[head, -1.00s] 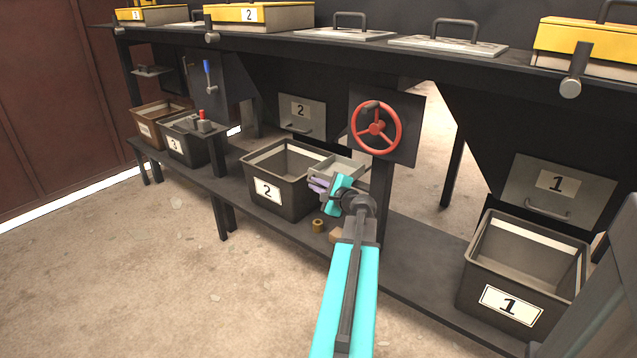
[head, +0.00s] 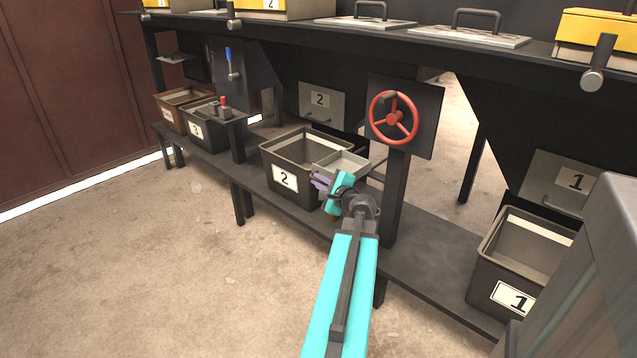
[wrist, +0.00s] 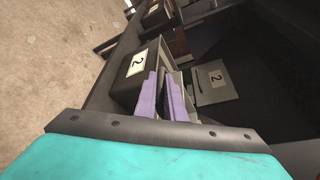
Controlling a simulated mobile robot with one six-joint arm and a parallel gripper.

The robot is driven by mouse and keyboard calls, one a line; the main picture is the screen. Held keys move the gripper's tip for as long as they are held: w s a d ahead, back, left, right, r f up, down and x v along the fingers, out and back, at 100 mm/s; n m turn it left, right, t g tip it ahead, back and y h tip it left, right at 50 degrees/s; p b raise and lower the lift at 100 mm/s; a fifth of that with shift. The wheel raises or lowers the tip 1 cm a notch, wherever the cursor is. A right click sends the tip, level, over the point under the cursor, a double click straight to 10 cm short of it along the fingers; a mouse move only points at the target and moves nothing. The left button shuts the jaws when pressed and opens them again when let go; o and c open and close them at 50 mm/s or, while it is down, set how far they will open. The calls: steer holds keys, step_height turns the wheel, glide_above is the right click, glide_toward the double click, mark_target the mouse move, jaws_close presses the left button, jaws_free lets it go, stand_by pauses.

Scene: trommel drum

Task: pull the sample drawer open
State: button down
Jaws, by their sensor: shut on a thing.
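The sample drawer (head: 350,161) is a shallow grey open-topped tray beside bin 2, under the red handwheel. It stands out toward me, with a gap and a thin rail between it and the dark post. My gripper (head: 320,182), with purple fingers, is at the drawer's near side and shut on its handle. The handle itself is hidden by the fingers. In the wrist view the purple fingers (wrist: 170,98) are close together in front of the grey drawer, next to bin 2.
Bin 2 (head: 286,180) stands on the low shelf just left of the drawer. The red handwheel (head: 394,117) is above and to the right. Bin 1 (head: 500,290) stands at the right. The floor (head: 150,270) in front is clear at left.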

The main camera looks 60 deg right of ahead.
steer(key=c, duration=1.8)
jaws_free()
steer(key=shift+w, duration=0.2)
steer(key=shift+c, duration=0.2)
steer(key=shift+s, duration=0.1)
steer(key=shift+v, duration=1.05)
steer(key=p+v, duration=0.3)
steer(key=shift+s+r, duration=0.3)
steer(key=p, duration=0.6)
steer(key=shift+s+a+r+p, duration=0.1)
steer(key=shift+s+a+p, duration=0.05)
steer(key=shift+s+p, duration=0.25)
steer(key=p+v, duration=0.1)
steer(key=p, duration=0.8)
steer(key=shift+s+a+r, duration=0.1)
steer(key=shift+s+a, duration=0.15)
steer(key=shift+a, duration=0.1)
